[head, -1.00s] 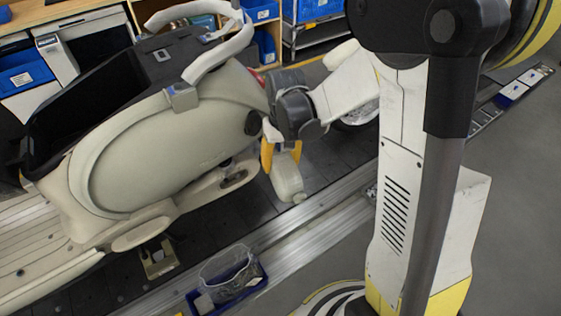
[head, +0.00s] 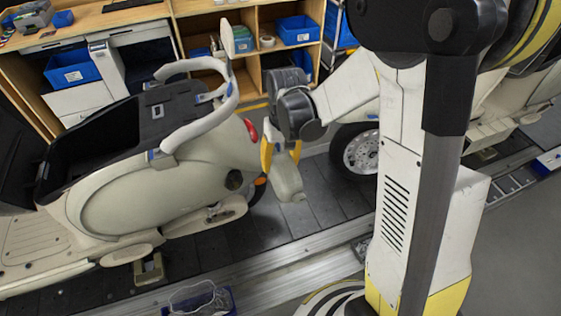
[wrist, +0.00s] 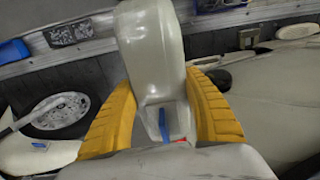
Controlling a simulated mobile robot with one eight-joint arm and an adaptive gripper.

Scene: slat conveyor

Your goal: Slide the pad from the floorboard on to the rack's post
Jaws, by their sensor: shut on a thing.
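My gripper (head: 281,158) has yellow fingers and is shut on the pad (head: 287,182), a cream rounded block that hangs down from it. In the wrist view the pad (wrist: 152,50) stands between the two fingers (wrist: 162,92), with a blue strip and a small red mark near its base. The pad is clear of the scooter, just right of its rear. The scooter's rack (head: 205,125) is a pale curved rail around the open seat well. An upright post (head: 232,72) rises by its far end, below a pale panel. The ribbed floorboard (head: 22,258) is at the left and bare.
Shelves with blue bins (head: 297,30) stand behind the scooter body (head: 150,190). Another scooter's wheel (head: 362,152) is to the right of the pad. A blue bin (head: 205,300) sits by the conveyor's metal rail (head: 270,275). Dark slats between the scooters are clear.

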